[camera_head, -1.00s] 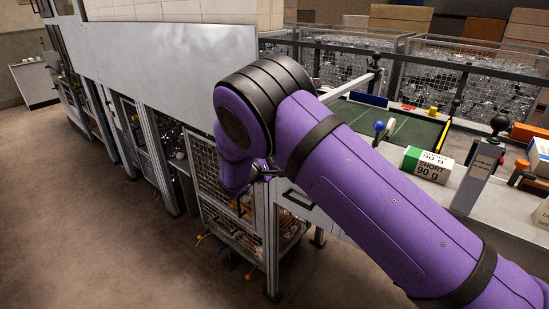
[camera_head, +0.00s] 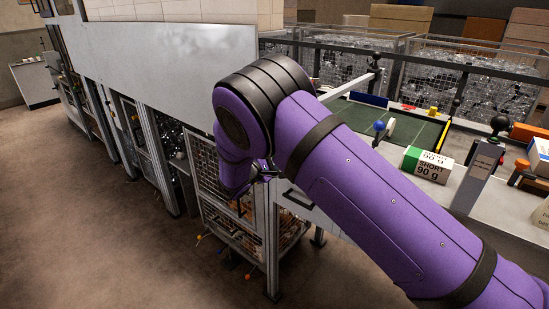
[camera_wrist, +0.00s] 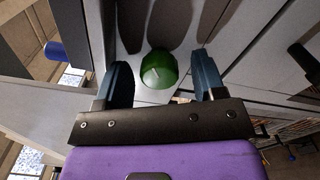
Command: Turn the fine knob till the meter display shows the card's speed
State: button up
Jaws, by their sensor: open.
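A round green knob (camera_wrist: 158,70) with a pale pointer line shows in the wrist view, on a light grey panel (camera_wrist: 222,50). My gripper (camera_wrist: 162,76) is open, with one dark blue finger on each side of the knob and a visible gap to both. I cannot tell whether the fingertips are level with the knob or short of it. In the head view my gripper (camera_head: 265,172) is small and dark, beside the front of the bench, and the knob cannot be made out there. I cannot make out a meter display or a speed card in either view.
A green-and-white ream marked "SHORT 90 g" (camera_head: 427,164) lies on the bench top. A grey post with a black ball (camera_head: 484,165) stands to its right. A green bed (camera_head: 415,133) and wire cages (camera_head: 345,68) lie behind. Open floor (camera_head: 90,220) is at left.

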jog(key=v, duration=1)
jog(key=shift+s+a, duration=0.3)
jog(key=shift+s, duration=0.1)
